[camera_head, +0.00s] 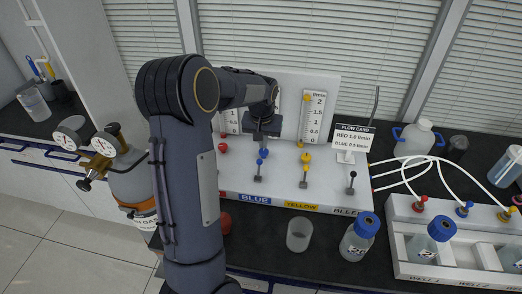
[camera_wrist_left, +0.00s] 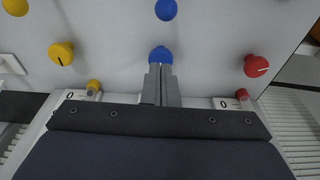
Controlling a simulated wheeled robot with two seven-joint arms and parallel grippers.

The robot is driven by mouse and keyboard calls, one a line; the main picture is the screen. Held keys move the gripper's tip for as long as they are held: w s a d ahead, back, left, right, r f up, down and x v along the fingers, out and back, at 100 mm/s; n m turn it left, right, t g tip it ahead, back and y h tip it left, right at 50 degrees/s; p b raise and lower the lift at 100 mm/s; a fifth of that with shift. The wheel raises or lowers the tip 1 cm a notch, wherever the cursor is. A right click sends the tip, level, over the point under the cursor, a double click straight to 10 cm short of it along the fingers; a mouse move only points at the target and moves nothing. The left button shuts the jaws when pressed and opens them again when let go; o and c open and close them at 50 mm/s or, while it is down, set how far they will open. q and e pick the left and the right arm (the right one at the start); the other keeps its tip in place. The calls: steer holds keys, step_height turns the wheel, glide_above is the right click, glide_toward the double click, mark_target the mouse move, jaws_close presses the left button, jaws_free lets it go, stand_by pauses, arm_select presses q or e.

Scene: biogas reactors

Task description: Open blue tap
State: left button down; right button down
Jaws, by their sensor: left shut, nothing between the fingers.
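The panel (camera_head: 330,185) carries blue, yellow and red knobs. In the head view a blue knob (camera_head: 263,153) shows just below my left gripper (camera_head: 262,140), with another blue part on a lever beneath it. In the left wrist view the left gripper's fingers (camera_wrist_left: 161,72) are together with nothing between them. Their tips overlap the lower edge of a round blue knob (camera_wrist_left: 161,54); I cannot tell whether they touch it. A second blue knob (camera_wrist_left: 166,9) is at the top edge. My left arm hides part of the panel. The right gripper is not in view.
A yellow knob (camera_wrist_left: 61,53) and a red knob (camera_wrist_left: 256,66) flank the blue one. A flow card (camera_head: 352,138) stands right of the gauges. A clear cup (camera_head: 299,234) and a blue-capped bottle (camera_head: 359,240) stand in front. A gas cylinder (camera_head: 130,175) is at left.

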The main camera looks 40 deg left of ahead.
mark_target(259, 169)
arm_select(q)
step_height(259, 169, down, 2)
steer(key=shift+w, duration=0.1)
steer(key=s, duration=0.1)
steer(key=s+d+p, duration=0.1)
steer(key=s, duration=0.1)
steer(key=shift+s+d+r, duration=0.15)
steer(key=shift+d+r, duration=0.15)
steer(key=shift+r, duration=0.1)
steer(key=shift+f, duration=0.1)
